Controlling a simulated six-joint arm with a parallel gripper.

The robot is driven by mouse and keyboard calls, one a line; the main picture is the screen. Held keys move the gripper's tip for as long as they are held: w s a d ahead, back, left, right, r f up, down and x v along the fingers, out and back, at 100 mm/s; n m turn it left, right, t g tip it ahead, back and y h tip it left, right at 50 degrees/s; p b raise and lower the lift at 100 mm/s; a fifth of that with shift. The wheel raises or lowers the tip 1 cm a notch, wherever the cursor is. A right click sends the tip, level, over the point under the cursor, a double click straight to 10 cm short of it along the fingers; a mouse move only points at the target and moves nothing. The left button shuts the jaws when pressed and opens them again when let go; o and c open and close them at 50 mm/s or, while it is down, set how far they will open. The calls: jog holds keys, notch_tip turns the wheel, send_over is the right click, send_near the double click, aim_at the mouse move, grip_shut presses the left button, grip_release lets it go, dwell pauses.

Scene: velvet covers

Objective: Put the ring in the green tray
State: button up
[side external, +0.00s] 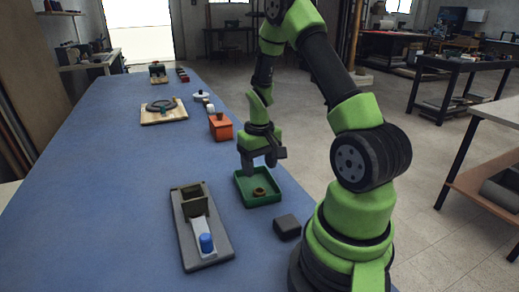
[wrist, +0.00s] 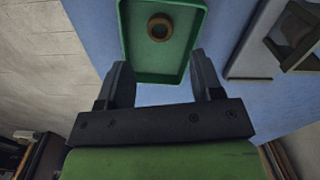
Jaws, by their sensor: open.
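The green tray (side external: 277,202) lies on the blue table top near my base in the side view. A brown ring (side external: 259,192) lies inside the tray on its floor. In the wrist view the ring (wrist: 160,27) shows as a dark-centred circle inside the tray (wrist: 124,38), clear of the walls. My gripper (side external: 259,169) is above the tray's back part, raised over it. In the wrist view its two fingers (wrist: 161,75) are apart with nothing between them.
A grey board (side external: 200,232) with a dark box and a blue cylinder (side external: 206,243) lies left of the tray. A dark grey block (side external: 287,226) sits in front of it. An orange box (side external: 221,127) stands behind. The left part of the table is clear.

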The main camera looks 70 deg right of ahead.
jog(key=a+r+n+t, duration=0.1)
jog(key=a+r+t, duration=0.1)
jog(key=a+r, duration=0.55)
jog(key=a+r+t, duration=0.2)
jog(key=a+r, duration=0.2)
jog(key=r, duration=0.6)
jog(key=s+a+r+n+t+y, duration=0.1)
jog(key=s+a+r+t+y, duration=0.1)
jog(key=s+a+r, duration=0.3)
jog(key=s+a+t, duration=0.1)
jog(key=s+a, duration=0.2)
jog(key=a, duration=0.1)
jog(key=shift+a+r+n, duration=0.35)
jog(key=shift+r+n, duration=0.05)
